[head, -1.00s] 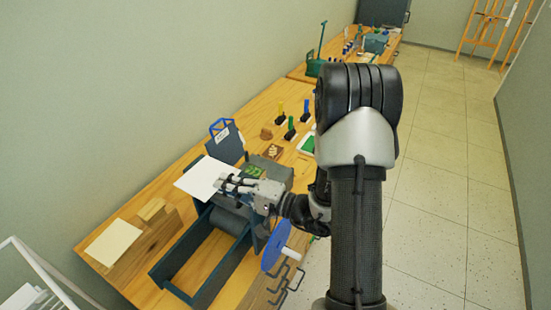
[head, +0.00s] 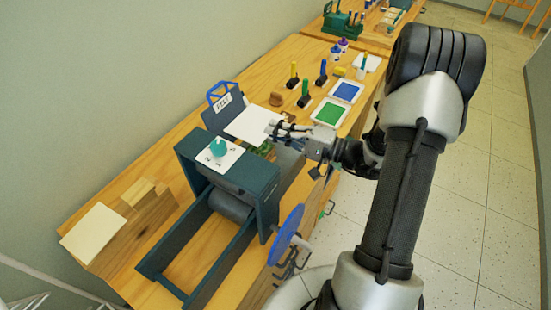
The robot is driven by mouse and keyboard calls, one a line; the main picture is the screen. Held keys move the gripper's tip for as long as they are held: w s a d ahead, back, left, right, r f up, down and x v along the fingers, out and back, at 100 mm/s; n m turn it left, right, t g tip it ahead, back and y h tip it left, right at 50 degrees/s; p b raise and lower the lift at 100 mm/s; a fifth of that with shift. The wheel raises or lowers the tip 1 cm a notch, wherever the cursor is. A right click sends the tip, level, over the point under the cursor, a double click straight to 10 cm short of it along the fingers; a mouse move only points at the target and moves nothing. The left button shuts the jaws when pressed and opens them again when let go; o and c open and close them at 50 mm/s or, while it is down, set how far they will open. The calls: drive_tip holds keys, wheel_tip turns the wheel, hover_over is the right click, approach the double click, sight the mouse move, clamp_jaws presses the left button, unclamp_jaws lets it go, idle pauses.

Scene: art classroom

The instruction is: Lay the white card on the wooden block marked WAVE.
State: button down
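My gripper (head: 274,128) is shut on the edge of a white card (head: 246,125). The card extends left from the fingertips, roughly flat and raised, beside the blue-handled dark holder. A green-patterned block (head: 263,149) shows partly below the card and gripper. A small brown block (head: 288,117) shows just behind the fingers, mostly covered by them. I cannot read WAVE on either block.
The dark press (head: 262,188) with its blue wheel (head: 286,235) stands in front; a white plate with a teal knob (head: 217,147) is on top. Green (head: 330,113) and blue (head: 346,91) ink trays lie behind right. A stepped wooden stand (head: 145,215) is at left.

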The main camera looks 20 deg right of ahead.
wheel_tip(320, 180, down, 11)
drive_tip(key=b, duration=0.2)
drive_tip(key=shift+r+b, duration=0.1)
drive_tip(key=shift+b, duration=0.25)
drive_tip(key=c, duration=1.8)
unclamp_jaws()
drive_tip(key=p+v, duration=0.2)
drive_tip(key=v, duration=1)
drive_tip(key=shift+d, duration=0.1)
